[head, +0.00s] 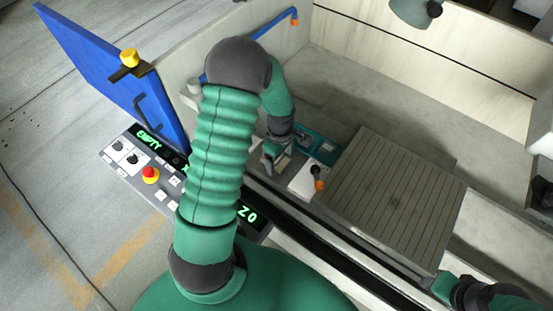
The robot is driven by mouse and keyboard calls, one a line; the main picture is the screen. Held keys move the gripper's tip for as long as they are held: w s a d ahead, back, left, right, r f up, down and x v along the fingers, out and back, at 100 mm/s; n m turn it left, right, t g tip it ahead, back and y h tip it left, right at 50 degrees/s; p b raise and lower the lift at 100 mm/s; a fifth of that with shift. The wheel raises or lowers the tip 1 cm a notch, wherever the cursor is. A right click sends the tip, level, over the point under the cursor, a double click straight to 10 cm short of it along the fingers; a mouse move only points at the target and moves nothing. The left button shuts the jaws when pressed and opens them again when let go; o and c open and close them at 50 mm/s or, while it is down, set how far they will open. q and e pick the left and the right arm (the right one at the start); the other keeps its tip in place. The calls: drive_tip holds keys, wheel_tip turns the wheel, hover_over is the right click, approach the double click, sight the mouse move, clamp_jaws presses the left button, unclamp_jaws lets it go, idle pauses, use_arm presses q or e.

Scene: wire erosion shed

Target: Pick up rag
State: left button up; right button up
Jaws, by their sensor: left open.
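My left gripper (270,156) reaches over the front wall into the machine's basin, pointing down, and is open with nothing visible held in it. A small beige patch (284,163) shows right beside its fingers; it may be the rag, but the fingers partly hide it and I cannot tell. A teal item (321,147) lies just to the right of the gripper. My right gripper (437,284) is at the lower right, by the near edge of the basin; its fingers are too small and dark to read.
A slatted grey plate (390,190) fills the middle of the basin. A pale block with an orange-tipped nozzle (318,182) stands between it and my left gripper. A control panel (145,172) with a red button and a blue door (112,68) are at the left.

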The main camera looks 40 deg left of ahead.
sight(278, 160)
use_arm(q)
drive_tip(key=shift+a, duration=0.25)
drive_tip(key=shift+c, duration=0.6)
drive_tip(key=shift+a+f, duration=0.1)
drive_tip(key=shift+a, duration=0.1)
drive_tip(key=c, duration=0.5)
drive_tip(key=shift+d, duration=0.45)
drive_tip(key=c, duration=1)
drive_tip(key=shift+o, duration=0.2)
drive_tip(key=shift+a+r, duration=0.1)
drive_tip(key=shift+r, duration=0.15)
use_arm(e)
drive_tip(key=shift+a, duration=0.1)
use_arm(q)
drive_tip(key=shift+a+r, duration=0.15)
drive_tip(key=shift+r, duration=0.45)
wheel_tip(278, 160, up, 2)
drive_tip(key=shift+r+b, duration=0.1)
drive_tip(key=shift+b, duration=0.25)
drive_tip(key=s+d+r+b, duration=0.1)
drive_tip(key=s, duration=1.5)
drive_tip(key=shift+d+r+b, duration=0.15)
drive_tip(key=shift+b, duration=0.25)
use_arm(e)
wheel_tip(278, 160, down, 2)
drive_tip(key=shift+s+a+f, duration=0.1)
drive_tip(key=shift+f, duration=0.1)
